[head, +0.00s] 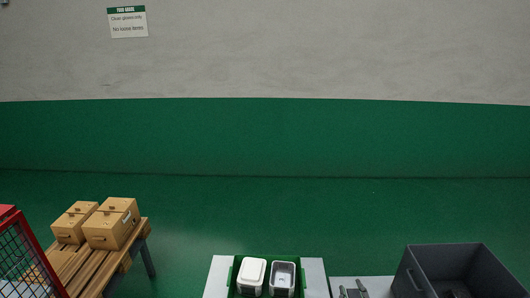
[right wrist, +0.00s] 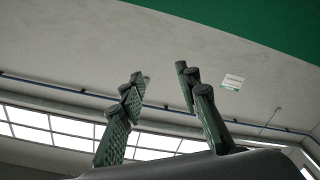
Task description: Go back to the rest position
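My right gripper (head: 353,290) shows at the bottom edge of the head view, just left of the dark grey bin. In the right wrist view its two fingers (right wrist: 160,78) stand apart with nothing between them, and behind them are only wall, ceiling and windows. A silver foil tray (head: 283,276) sits in a green holder (head: 268,258) at the bottom centre, left of the right gripper and apart from it. A white lidded container (head: 252,273) sits beside the foil tray on its left. My left gripper is in neither view.
A dark grey open bin (head: 455,262) stands at the lower right. A wooden slatted bench (head: 75,266) with two tan boxes (head: 110,223) stands at the left, near a red mesh cage (head: 25,262). A light worktop (head: 316,275) lies under the holder. The green floor behind is clear.

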